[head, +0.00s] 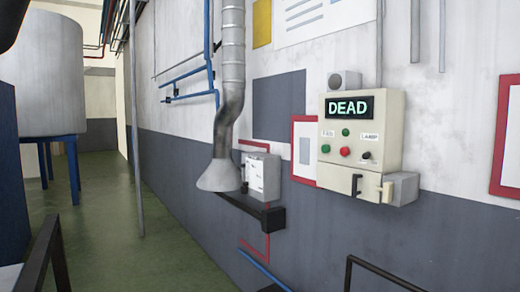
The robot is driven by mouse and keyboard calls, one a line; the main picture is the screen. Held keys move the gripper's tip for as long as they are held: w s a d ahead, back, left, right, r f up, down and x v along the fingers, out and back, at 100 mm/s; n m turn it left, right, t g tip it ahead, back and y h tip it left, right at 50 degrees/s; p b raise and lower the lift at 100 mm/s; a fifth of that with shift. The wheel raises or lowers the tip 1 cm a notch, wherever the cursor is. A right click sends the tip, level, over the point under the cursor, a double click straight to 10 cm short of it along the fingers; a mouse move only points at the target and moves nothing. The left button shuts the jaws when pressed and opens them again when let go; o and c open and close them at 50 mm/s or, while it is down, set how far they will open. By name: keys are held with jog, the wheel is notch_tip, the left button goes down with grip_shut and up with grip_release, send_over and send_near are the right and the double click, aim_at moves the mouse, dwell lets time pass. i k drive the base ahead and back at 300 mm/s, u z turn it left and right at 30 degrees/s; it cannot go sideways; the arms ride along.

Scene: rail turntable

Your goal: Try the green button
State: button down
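A cream control box (389,112) is fixed to the wall right of centre. Its dark display (349,107) reads "DEAD" in pale green letters. One green button (346,132) sits just below the display. A second green button (325,148) is lower left, beside a red button (345,151). A small black knob or switch (366,155) is to their right. One label reads "LAMP"; the label on the left is too small to read surely. My gripper is not in view.
A grey box with a cream lever (403,188) adjoins the panel's lower right. A flared duct (219,176) hangs left of the panel, near a small white-faced box (263,176). Black rails (385,273) stand at the bottom. Green floor (105,220) is open at left, before a tank (55,80).

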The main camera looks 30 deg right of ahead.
aim_at(326, 148)
jog(key=u, duration=0.35)
jog(key=i, duration=1.7)
jog(key=z, duration=0.95)
jog(key=i, duration=0.5)
jog(key=z, duration=0.45)
